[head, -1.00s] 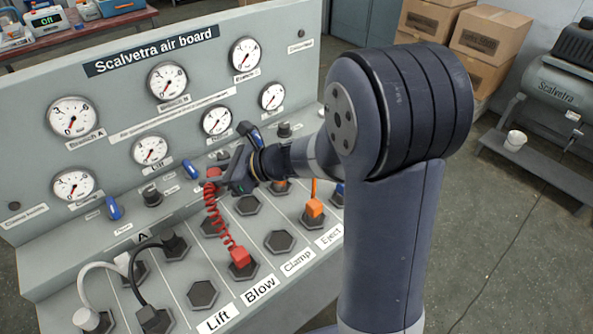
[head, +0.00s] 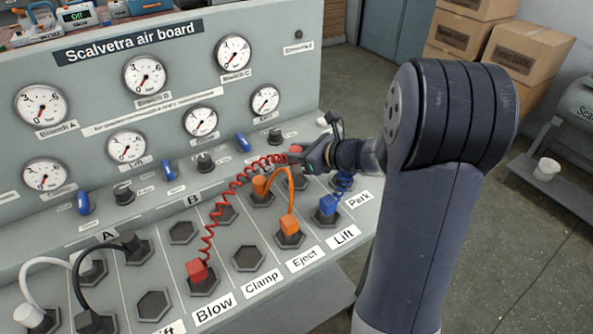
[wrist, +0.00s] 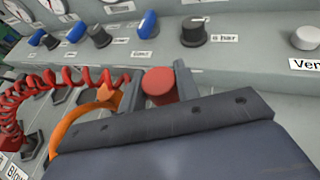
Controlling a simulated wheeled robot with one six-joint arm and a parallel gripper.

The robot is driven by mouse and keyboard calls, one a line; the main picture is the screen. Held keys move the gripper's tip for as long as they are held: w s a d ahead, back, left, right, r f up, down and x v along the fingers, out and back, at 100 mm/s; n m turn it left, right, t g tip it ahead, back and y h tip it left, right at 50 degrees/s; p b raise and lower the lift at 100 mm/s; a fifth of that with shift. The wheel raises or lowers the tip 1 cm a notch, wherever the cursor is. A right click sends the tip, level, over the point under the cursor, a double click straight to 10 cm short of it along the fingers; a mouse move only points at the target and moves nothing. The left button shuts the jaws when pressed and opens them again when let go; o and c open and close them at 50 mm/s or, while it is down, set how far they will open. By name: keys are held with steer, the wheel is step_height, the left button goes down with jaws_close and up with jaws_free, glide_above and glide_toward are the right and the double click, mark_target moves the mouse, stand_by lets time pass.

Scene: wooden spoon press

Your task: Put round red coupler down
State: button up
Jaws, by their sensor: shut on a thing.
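The round red coupler (wrist: 159,87) is between the two fingers of my gripper (wrist: 157,88) in the wrist view, and my gripper is shut on it. In the head view my gripper (head: 305,157) is over the right part of the board, with the coupler (head: 295,150) showing red at its tip. A coiled red hose (head: 232,194) runs from the coupler down to a square red plug (head: 198,271) in the socket above the Blow label. Whether the coupler touches anything beneath it is hidden.
Orange plugs (head: 290,225) joined by an orange hose, and a blue plug (head: 327,206) with a coiled blue hose, sit close to my gripper. Empty hexagonal sockets (head: 249,258) lie nearer the front. Knobs and blue valve levers (head: 243,142) line the ledge behind.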

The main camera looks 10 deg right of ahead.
mark_target(296, 166)
steer(key=shift+f+b, duration=0.4)
steer(key=shift+f, duration=1.9)
steer(key=shift+f, duration=0.2)
steer(key=o, duration=1)
steer(key=shift+r, duration=0.1)
steer(key=shift+r, duration=0.25)
steer(key=v, duration=0.6)
steer(key=p+v, duration=0.1)
steer(key=v, duration=0.5)
steer(key=shift+s+f, duration=0.1)
steer(key=shift+f, duration=0.1)
